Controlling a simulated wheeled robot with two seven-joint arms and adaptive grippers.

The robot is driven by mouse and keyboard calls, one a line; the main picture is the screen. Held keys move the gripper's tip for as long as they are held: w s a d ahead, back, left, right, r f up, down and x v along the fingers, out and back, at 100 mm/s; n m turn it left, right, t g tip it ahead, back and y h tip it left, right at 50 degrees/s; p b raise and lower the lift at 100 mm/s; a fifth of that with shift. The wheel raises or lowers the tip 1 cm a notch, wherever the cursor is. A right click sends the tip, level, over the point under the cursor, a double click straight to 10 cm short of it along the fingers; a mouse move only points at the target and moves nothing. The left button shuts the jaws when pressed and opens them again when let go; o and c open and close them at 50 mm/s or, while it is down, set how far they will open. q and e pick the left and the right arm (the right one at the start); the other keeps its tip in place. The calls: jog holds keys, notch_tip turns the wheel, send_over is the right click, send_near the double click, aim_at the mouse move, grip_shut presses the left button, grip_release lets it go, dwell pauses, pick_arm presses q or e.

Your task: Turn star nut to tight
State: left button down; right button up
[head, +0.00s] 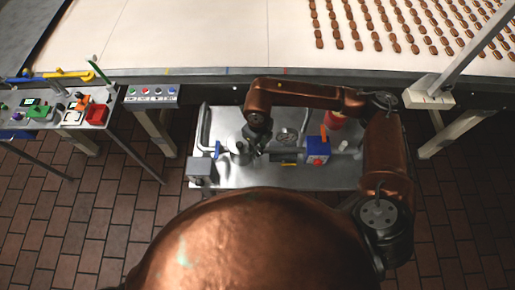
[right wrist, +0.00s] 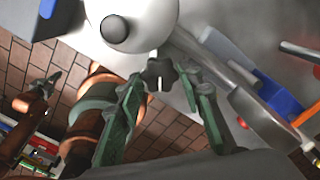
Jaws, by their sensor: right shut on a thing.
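The star nut (right wrist: 160,72) is a small dark lobed knob in the right wrist view, beside a pale round vessel (right wrist: 150,28). My right gripper (right wrist: 160,80) has its green fingers on either side of the nut and is shut on it. In the head view my right gripper (head: 257,150) is small and dark, reaching down to the metal cart, and the nut cannot be made out there. The nut's tightness cannot be read. At the left of the right wrist view is a copper arm end with a dark gripper (right wrist: 45,85), apparently my left; its jaw state is unclear.
The metal cart (head: 345,178) carries a round gauge (head: 287,137), a blue box (head: 317,150) and a red item (head: 335,120). A conveyor (head: 190,40) with rows of brown biscuits runs behind. A tool-covered bench (head: 38,123) stands left. Brick floor lies around the cart.

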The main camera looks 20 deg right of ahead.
aim_at(258, 150)
jog(key=m, duration=0.3)
jog(key=shift+m+b, duration=0.3)
jog(key=shift+b, duration=0.1)
jog(key=shift+m, duration=1.7)
jog(key=shift+w, duration=0.1)
jog(key=o, duration=1.2)
jog(key=shift+c, duration=0.2)
jog(key=shift+r, duration=0.15)
notch_tip(258, 150, up, 12)
